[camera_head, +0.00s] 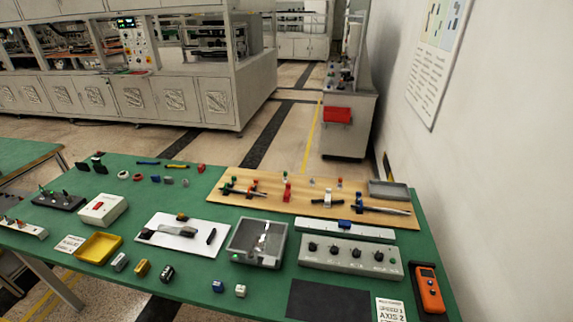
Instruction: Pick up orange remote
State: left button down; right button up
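The orange remote (429,289) lies at the near right corner of the green table (330,278). It has a dark screen near its top end and rests on or against a black piece that shows along its edge. Nothing touches it from above. Neither of my grippers shows in the head view, so their state is hidden.
A label card (390,309) and a black mat (327,300) lie left of the remote. A grey knob box (350,256) sits behind them. A wooden board (260,200) with tools is farther back. A white wall (500,170) rises at the right.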

aim_at(435, 304)
jog(key=z, duration=1.55)
jog(key=k+j+u, duration=0.2)
jog(key=i+j+u, duration=0.15)
